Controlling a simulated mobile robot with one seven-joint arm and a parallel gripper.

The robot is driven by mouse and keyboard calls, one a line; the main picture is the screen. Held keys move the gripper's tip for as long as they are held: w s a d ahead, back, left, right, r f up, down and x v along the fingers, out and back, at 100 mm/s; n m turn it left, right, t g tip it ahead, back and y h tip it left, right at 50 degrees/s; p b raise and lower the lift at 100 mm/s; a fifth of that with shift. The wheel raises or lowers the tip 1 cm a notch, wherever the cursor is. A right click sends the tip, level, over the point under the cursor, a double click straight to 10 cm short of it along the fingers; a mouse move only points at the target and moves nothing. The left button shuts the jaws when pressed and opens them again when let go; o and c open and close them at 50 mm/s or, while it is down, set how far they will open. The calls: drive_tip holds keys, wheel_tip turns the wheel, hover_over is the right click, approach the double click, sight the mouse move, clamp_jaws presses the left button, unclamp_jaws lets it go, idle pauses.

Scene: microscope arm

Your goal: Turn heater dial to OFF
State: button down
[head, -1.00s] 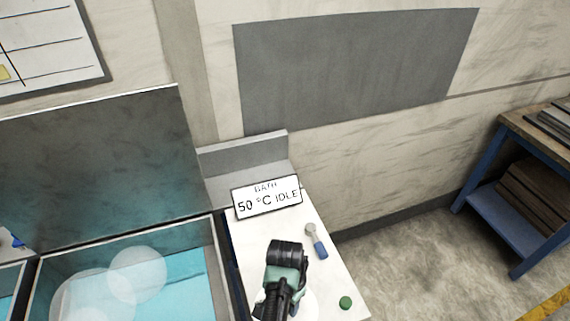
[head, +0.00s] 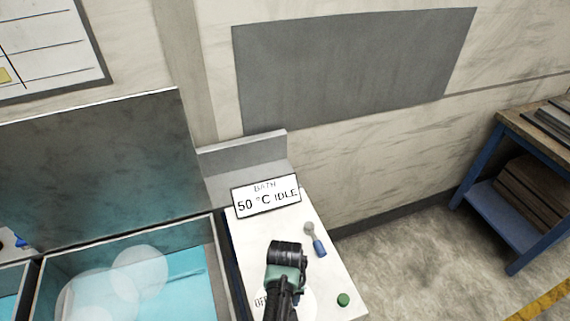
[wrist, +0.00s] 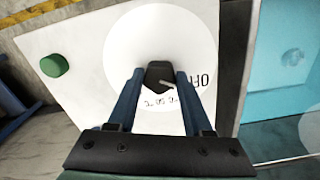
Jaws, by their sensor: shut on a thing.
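The heater dial is a black knob (wrist: 160,73) on a round white scale plate (wrist: 192,38) in the wrist view. My gripper (wrist: 158,82) is shut on the knob, one blue finger on each side. A light pointer mark shows on the knob, toward the lower right, near the temperature figures. The letters OFF show partly at the plate's right edge in the wrist view. In the head view my arm covers the dial, and part of the OFF label (head: 261,301) shows left of it.
A sign (head: 267,197) reads BATH 50 °C IDLE behind the dial. A green button (head: 343,299) and a blue-handled tool or switch (head: 317,243) are on the white panel (head: 336,270). An open water bath (head: 160,295) lies left.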

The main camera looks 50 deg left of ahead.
drive_tip(key=shift+w+a+r+n, duration=0.1)
drive_tip(key=shift+n, duration=0.2)
drive_tip(key=shift+c, duration=1.5)
unclamp_jaws()
wheel_tip(320, 180, up, 13)
drive_tip(key=b, duration=0.2)
